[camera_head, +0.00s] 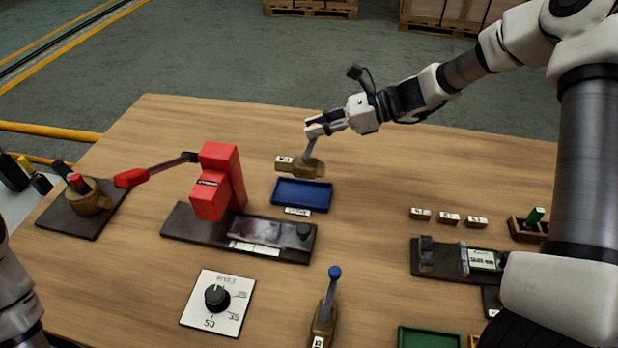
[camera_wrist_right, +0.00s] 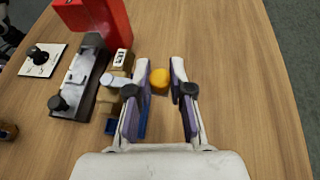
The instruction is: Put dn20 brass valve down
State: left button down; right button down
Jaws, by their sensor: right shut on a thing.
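The brass valve (camera_head: 311,168) with a grey lever and a small white tag hangs below my right gripper (camera_head: 318,127). The right jaws are shut on the upper end of its lever. The valve body is just behind the far edge of the blue tray (camera_head: 302,195); whether it touches the table I cannot tell. In the right wrist view, a yellow-orange lever end (camera_wrist_right: 160,79) shows between the fingers (camera_wrist_right: 163,88), and the brass body (camera_wrist_right: 113,98) is partly hidden behind the left finger. My left gripper is out of view.
A red press (camera_head: 219,180) on a dark base stands left of the tray. A blue-handled brass valve (camera_head: 325,315), a dial plate (camera_head: 217,301) and a green tray (camera_head: 428,338) are nearer. Small tagged blocks (camera_head: 448,218) lie right. The table behind the valve is clear.

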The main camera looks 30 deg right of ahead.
notch_tip(320, 180, down, 7)
jog(key=shift+d+r, duration=0.1)
jog(key=shift+d, duration=0.05)
jog(key=shift+s, duration=0.15)
jog(key=shift+f, duration=0.2)
jog(key=c, duration=1)
grip_release()
jog(key=shift+c, duration=0.2)
jog(key=shift+r, duration=0.15)
